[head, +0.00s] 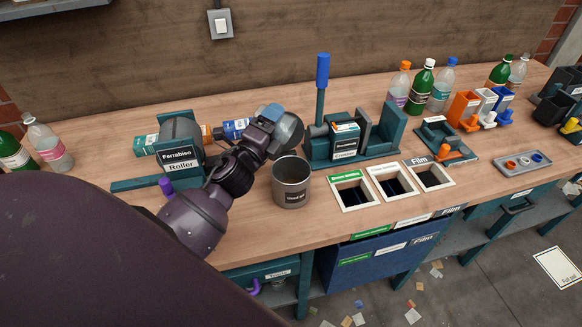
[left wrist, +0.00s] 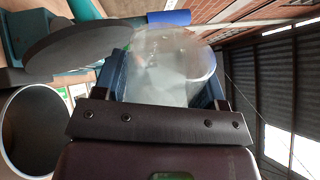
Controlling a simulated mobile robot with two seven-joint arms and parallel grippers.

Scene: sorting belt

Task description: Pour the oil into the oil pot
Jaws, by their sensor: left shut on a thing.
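The oil pot (head: 291,190) is a grey metal can with a dark label, open at the top, standing on the bench. It also shows at the left of the left wrist view (left wrist: 12,130), its mouth open. My left gripper (head: 272,116) is behind and above the pot, to its upper left in the head view. Its blue fingers are shut on a clear, whitish container (left wrist: 172,60). The container also shows in the head view (head: 292,132), apart from the pot. Its contents and exact tilt are hard to tell. My right gripper is out of view.
A roller device (head: 180,152) stands left of my arm. A press with a blue-handled lever (head: 322,75) stands behind the pot. Framed bin openings (head: 352,190) lie to the pot's right. Several bottles (head: 421,88) stand at the back right.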

